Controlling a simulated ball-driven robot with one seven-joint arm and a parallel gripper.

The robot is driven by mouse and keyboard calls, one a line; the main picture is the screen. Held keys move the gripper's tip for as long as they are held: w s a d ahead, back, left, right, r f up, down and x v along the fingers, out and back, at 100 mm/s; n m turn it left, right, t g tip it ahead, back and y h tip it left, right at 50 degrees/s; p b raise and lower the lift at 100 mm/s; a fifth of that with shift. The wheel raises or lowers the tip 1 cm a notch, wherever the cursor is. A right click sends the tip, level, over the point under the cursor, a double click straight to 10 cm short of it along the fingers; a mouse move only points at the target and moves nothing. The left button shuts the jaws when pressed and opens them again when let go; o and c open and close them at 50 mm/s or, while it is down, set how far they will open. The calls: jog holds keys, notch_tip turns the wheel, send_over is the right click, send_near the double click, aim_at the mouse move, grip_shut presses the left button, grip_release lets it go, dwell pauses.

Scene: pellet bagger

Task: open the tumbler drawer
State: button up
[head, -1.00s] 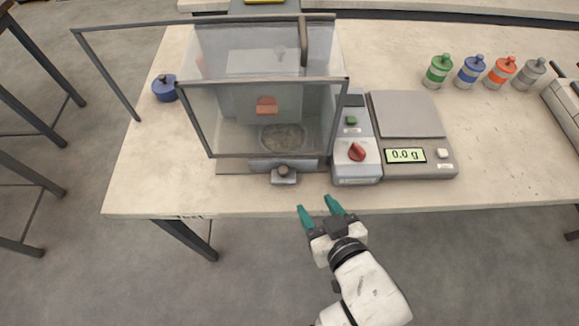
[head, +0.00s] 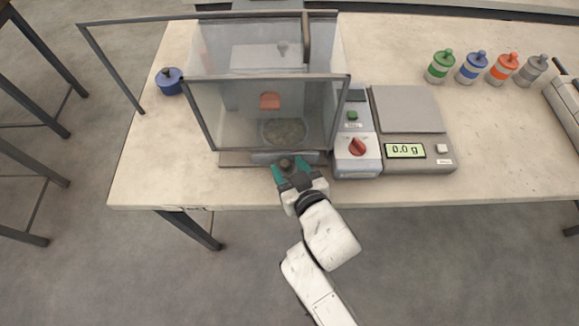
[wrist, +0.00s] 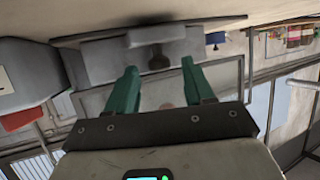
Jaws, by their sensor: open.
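The tumbler drawer (head: 262,158) is a low grey front with a dark round knob (head: 286,163) at the bottom of the clear-walled machine (head: 205,125). It looks shut. My gripper (head: 288,168) is open, with its green fingers on either side of the knob. In the wrist view, the knob (wrist: 159,62) shows between the fingertips of my gripper (wrist: 159,68), with the grey drawer front (wrist: 105,58) behind. I cannot tell whether the fingers touch the knob. Part of the drawer front is hidden by my gripper in the head view.
Several capped jars (head: 474,68) stand at the back right. A blue pot (head: 170,82) is at the left.

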grip_shut()
dwell(0.6)
